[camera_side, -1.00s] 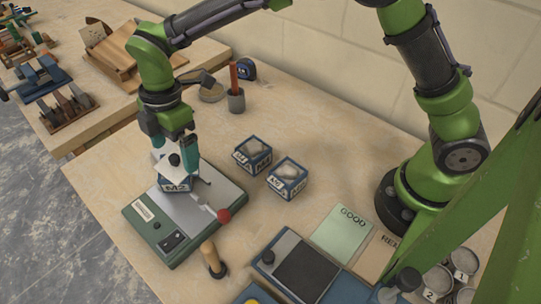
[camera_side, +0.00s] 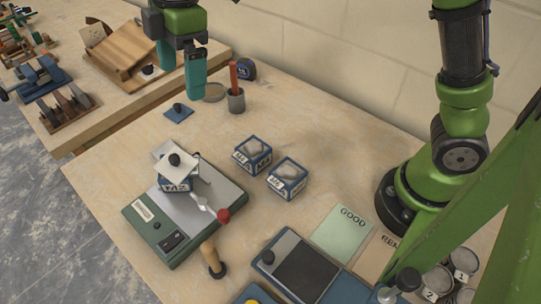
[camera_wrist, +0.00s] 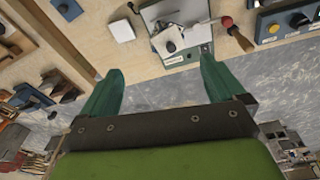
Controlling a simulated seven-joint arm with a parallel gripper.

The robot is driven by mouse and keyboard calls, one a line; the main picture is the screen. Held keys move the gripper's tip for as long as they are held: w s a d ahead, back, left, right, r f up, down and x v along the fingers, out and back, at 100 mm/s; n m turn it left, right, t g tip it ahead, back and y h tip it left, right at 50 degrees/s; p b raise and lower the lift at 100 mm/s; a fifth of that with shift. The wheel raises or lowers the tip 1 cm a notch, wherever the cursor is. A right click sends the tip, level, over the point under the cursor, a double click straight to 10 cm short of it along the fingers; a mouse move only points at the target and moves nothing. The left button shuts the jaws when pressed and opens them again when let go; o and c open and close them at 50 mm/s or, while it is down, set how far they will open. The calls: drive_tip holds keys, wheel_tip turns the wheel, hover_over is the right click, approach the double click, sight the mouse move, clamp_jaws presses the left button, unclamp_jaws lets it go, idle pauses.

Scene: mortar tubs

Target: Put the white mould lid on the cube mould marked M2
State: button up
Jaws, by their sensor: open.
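The white mould lid (camera_side: 181,171), with a black knob, lies on top of the blue-sided cube mould marked M2 (camera_side: 174,186). The lid looks turned relative to the mould; I cannot tell whether it is fully seated. The mould stands on the green machine's grey plate (camera_side: 222,187). The lid also shows in the wrist view (camera_wrist: 164,36). My gripper (camera_side: 182,76) is open and empty, well above and behind the mould, clear of the lid. Its spread fingers (camera_wrist: 157,85) show in the wrist view with nothing between them.
Two filled cube moulds (camera_side: 252,154) (camera_side: 288,178) stand right of the machine. A blue lid (camera_side: 178,112) lies behind it. A flat white square (camera_wrist: 120,30) lies beside the machine.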

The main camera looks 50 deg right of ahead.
drive_tip(key=s+d+r+m+t, duration=0.1)
drive_tip(key=s+d+m+t, duration=0.1)
drive_tip(key=s+d+m, duration=0.4)
drive_tip(key=s+d+r+m+t, duration=0.1)
drive_tip(key=s+d+r+m, duration=0.15)
drive_tip(key=d+m, duration=0.4)
drive_tip(key=s+d+f+m+t, duration=0.3)
drive_tip(key=s+d+f+m, duration=0.2)
drive_tip(key=s+d+m, duration=0.2)
drive_tip(key=shift+s+d+f+m+y, duration=0.3)
drive_tip(key=shift+s+d+f+m, duration=0.05)
drive_tip(key=shift+d+f, duration=0.1)
drive_tip(key=shift+r, duration=0.1)
